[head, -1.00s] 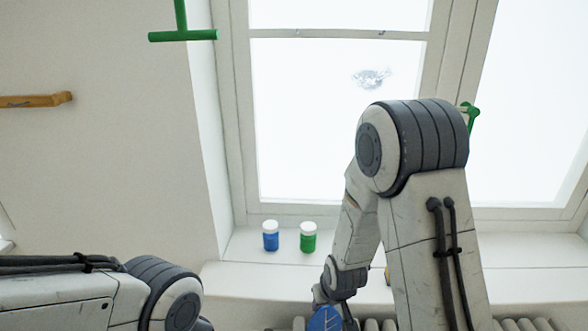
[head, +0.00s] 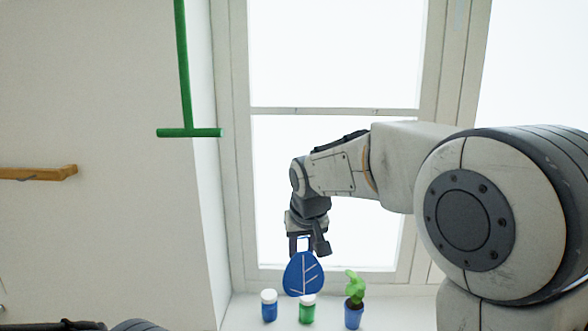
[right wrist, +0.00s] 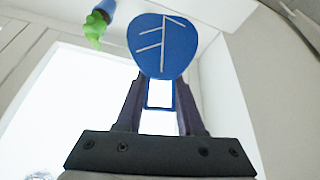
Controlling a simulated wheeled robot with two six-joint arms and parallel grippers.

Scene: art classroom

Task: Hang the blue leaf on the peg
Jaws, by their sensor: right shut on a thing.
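The blue leaf (head: 303,276) has pale vein lines and a square blue loop at its top. My right gripper (head: 303,246) is shut on that loop, and the leaf hangs below it in front of the window. In the right wrist view the leaf (right wrist: 163,45) shows beyond the fingers, with its loop between them. A green rod with a crossbar (head: 189,132) hangs at the upper left, and a wooden bar (head: 38,173) juts from the left wall. I cannot tell for sure which is the peg. The leaf is apart from both. My left gripper is out of view.
On the window sill stand a blue jar (head: 269,307), a green jar (head: 307,311) close under the leaf, and a plant in a blue pot (head: 354,315). The air between the leaf and the green crossbar is clear.

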